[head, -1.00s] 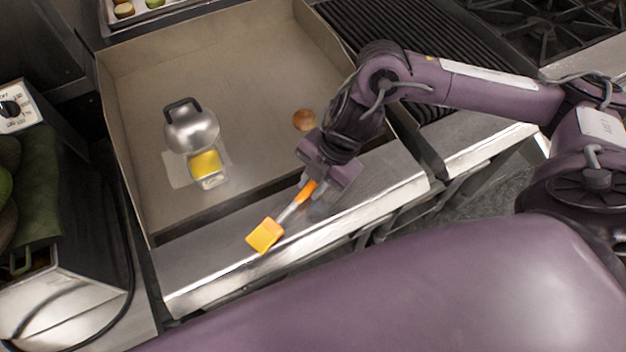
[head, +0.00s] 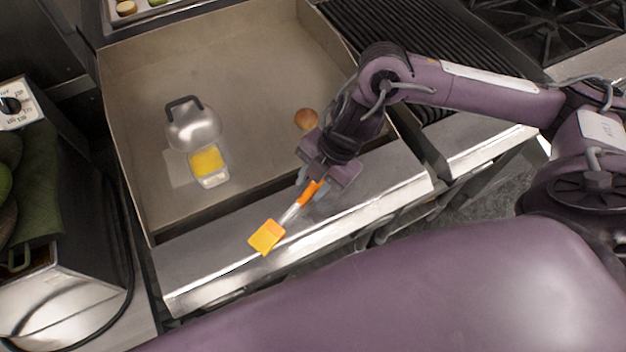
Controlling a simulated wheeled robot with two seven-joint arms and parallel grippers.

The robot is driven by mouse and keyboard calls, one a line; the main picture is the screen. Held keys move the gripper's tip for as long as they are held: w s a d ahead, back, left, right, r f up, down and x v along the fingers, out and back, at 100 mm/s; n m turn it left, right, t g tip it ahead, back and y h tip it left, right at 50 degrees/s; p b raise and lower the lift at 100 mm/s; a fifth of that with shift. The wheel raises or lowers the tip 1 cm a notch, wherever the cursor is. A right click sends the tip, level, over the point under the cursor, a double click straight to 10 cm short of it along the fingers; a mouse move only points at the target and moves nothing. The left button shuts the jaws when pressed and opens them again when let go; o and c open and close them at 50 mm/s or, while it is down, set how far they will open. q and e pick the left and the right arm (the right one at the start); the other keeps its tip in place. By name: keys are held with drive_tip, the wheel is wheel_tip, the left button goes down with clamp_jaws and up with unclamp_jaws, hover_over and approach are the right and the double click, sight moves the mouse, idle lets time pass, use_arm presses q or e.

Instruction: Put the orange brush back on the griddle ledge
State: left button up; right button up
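The orange brush (head: 267,236) is over the steel griddle ledge (head: 392,178) along the griddle's front. Its flat orange head points down-left, with a grey neck and an orange handle (head: 310,192) running up-right. The head looks to be at or very near the ledge surface; I cannot tell whether it fully rests there. My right gripper (head: 313,190) is at the handle end, pointing down, with its fingers beside the handle. Whether the fingers press on the handle is not clear. The handle's end is hidden under the gripper. My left gripper is not in view.
On the griddle (head: 250,75) stand a metal dome with a black handle (head: 193,128), a small clear container with yellow contents (head: 208,164) and a bun (head: 306,119). A ribbed grill (head: 425,50) is at the right. The ledge left of the brush is clear.

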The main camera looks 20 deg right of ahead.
drive_tip(key=shift+s+d+f, duration=0.15)
drive_tip(key=shift+s+f, duration=0.25)
drive_tip(key=shift+s, duration=0.1)
drive_tip(key=w+p+v, duration=0.1)
drive_tip(key=v, duration=1.2)
drive_tip(key=shift+s+a+r, duration=0.15)
drive_tip(key=shift+a+r, duration=0.15)
drive_tip(key=shift+r, duration=0.1)
